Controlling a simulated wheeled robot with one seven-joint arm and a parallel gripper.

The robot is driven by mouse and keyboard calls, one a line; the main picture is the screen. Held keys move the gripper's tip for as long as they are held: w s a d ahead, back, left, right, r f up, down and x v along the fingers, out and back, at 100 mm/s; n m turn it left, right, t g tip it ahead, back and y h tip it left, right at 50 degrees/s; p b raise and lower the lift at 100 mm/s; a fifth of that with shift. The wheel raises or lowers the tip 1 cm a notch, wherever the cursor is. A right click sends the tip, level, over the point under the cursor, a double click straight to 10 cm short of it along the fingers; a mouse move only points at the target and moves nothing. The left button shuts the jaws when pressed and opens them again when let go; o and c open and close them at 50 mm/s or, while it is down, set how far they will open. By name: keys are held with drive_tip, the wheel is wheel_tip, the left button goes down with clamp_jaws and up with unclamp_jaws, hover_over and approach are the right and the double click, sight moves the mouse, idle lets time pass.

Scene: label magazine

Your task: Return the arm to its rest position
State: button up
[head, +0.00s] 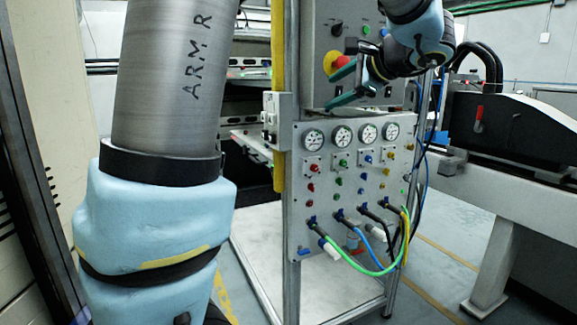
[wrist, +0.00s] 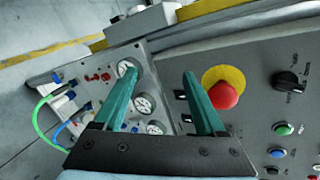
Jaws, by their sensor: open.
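My gripper (head: 331,91) is at the upper middle of the head view, in front of the upper control panel (head: 312,60). Its two teal fingers point left and stand apart with nothing between them. In the wrist view my gripper (wrist: 160,75) is also open and empty, with the panel face beyond it. The right finger lies just left of a red emergency button on a yellow disc (wrist: 222,88); I cannot tell whether they touch.
The lower panel (head: 298,230) has a row of gauges (head: 341,136), coloured buttons and plugged hoses, including a green hose (head: 372,272). A yellow post (head: 278,100) stands left of the panels. A dark machine (head: 510,125) on a light frame is at right. Floor shows between them.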

drive_tip(key=s+a+f+n+g+h, duration=0.1)
drive_tip(key=s+a+f+n+g, duration=0.15)
drive_tip(key=a+f, duration=0.4)
drive_tip(key=s+a+f+n+g+h, duration=0.15)
drive_tip(key=a+f+g, duration=0.25)
drive_tip(key=f, duration=0.6)
drive_tip(key=s+a+f+n+g+h, duration=0.45)
drive_tip(key=s+a+f+n, duration=0.35)
drive_tip(key=s+f+n, duration=0.5)
wheel_tip(320, 180, up, 12)
drive_tip(key=w+m+t+p, duration=0.1)
drive_tip(key=p, duration=1.1)
drive_tip(key=shift+w+f+p, duration=0.2)
drive_tip(key=shift+w+p, duration=0.1)
drive_tip(key=shift+p, duration=0.1)
